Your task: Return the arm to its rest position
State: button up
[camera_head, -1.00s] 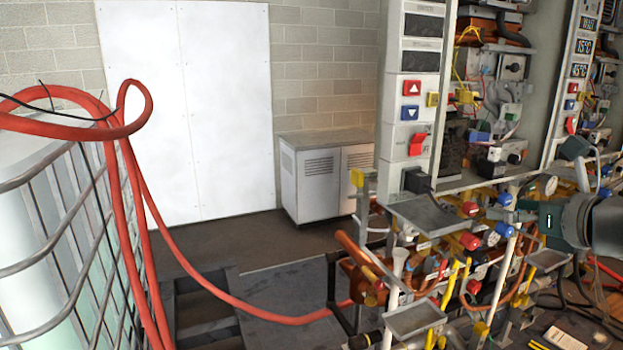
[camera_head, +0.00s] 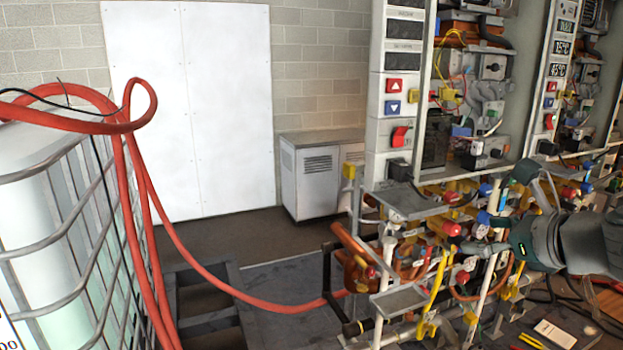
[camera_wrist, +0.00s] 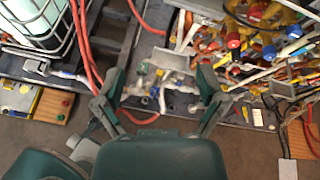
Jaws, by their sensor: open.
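My gripper (camera_wrist: 160,80) is open in the wrist view, with its two fingers spread apart and nothing between them. Beyond the fingers lie a dark platform, small pipe fittings and a red hose. My dark green arm (camera_head: 560,242) reaches in from the right edge of the head view, in front of the lower pipework. It overlaps the pipes in the picture, and I cannot tell whether it touches them.
Heater units (camera_head: 480,95) stand at right above crowded pipes and valves (camera_head: 440,255). A caged tank (camera_head: 65,215) stands at left, with a red hose (camera_head: 215,285) looping across the floor. A metal cabinet (camera_head: 310,178) stands at the back, with some bare floor before it.

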jog(key=s+a+f+n+g+h, duration=0.3)
jog(key=s+a+f+n, duration=0.2)
jog(key=n, duration=0.9)
jog(key=s+a+f+n+g+h, duration=0.2)
jog(key=s+a+f+n, duration=0.3)
jog(key=s+f+n, duration=0.6)
notch_tip(320, 180, down, 3)
jog(key=n+g, duration=0.1)
jog(key=n, duration=0.1)
jog(key=shift+n+h, duration=0.4)
jog(key=shift+r, duration=0.1)
